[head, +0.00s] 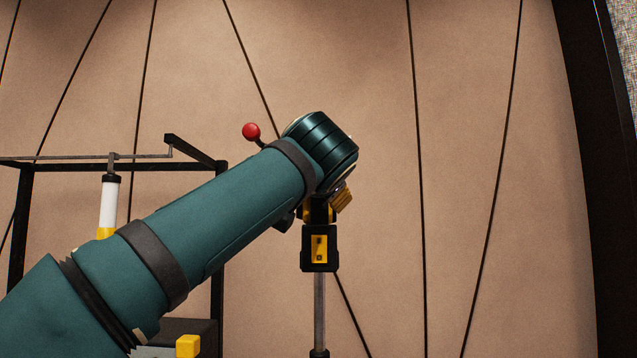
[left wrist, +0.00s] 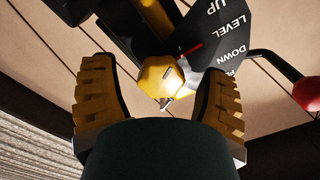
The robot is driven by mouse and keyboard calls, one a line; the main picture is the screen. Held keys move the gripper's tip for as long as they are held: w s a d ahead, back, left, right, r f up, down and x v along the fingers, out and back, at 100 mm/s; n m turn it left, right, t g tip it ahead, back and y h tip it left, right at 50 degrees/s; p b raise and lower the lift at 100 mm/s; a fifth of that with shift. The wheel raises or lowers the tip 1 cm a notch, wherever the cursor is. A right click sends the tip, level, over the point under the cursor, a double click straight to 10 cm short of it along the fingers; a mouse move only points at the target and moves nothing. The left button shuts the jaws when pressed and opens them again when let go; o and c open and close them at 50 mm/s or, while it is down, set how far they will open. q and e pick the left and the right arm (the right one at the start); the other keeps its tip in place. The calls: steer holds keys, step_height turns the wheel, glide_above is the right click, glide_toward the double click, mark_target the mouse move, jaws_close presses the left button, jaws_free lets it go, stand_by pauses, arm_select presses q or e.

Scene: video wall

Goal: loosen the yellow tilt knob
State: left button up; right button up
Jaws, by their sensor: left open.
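The yellow tilt knob (left wrist: 160,76) shows in the middle of the left wrist view, with a small bright metal piece at its lower side. My left gripper (left wrist: 158,70) is open, with one ridged finger on each side of the knob. A gap shows between each finger and the knob; whether the fingertips reach past it I cannot tell. Behind it is a black dial plate (left wrist: 222,38) with UP, LEVEL and DOWN lettering and a red mark near LEVEL. In the head view my left arm hides most of the mount, and one gripper finger (head: 341,199) shows below the wrist. My right gripper is not in view.
A lever with a red ball (head: 251,131) sticks out beyond my wrist. Below the wrist a black bracket (head: 307,262) with a yellow label sits on a grey pole (head: 319,310). A black frame (head: 100,165) with a hanging white and yellow cylinder (head: 108,200) stands left. The right side is clear.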

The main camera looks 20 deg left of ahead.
arm_select(q)
steer(key=v, duration=1.1)
steer(key=shift+s, duration=0.15)
